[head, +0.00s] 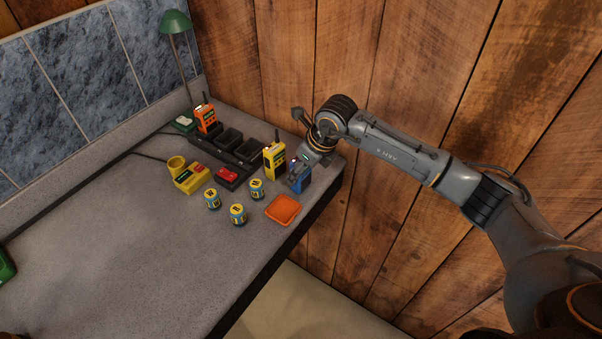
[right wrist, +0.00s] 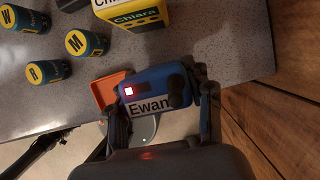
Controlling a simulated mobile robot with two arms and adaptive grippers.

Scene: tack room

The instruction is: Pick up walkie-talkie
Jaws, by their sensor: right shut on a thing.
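A blue walkie-talkie (head: 298,177) is near the right end of the grey counter. In the right wrist view the blue walkie-talkie (right wrist: 150,88) has a white "Ewan" label and a small lit red square. My right gripper (right wrist: 162,95) is shut on it, with a finger on each side. An orange walkie-talkie (head: 206,119) stands at the back left. My left gripper is not in view.
A black multi-slot charger (head: 232,173) lies on the counter (head: 120,240). An orange tray (head: 283,209) lies near the front edge. Blue cylinders with yellow tops (head: 238,215) stand left of it. A green lamp (head: 176,22) stands behind. A wooden wall (head: 320,60) bounds the right.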

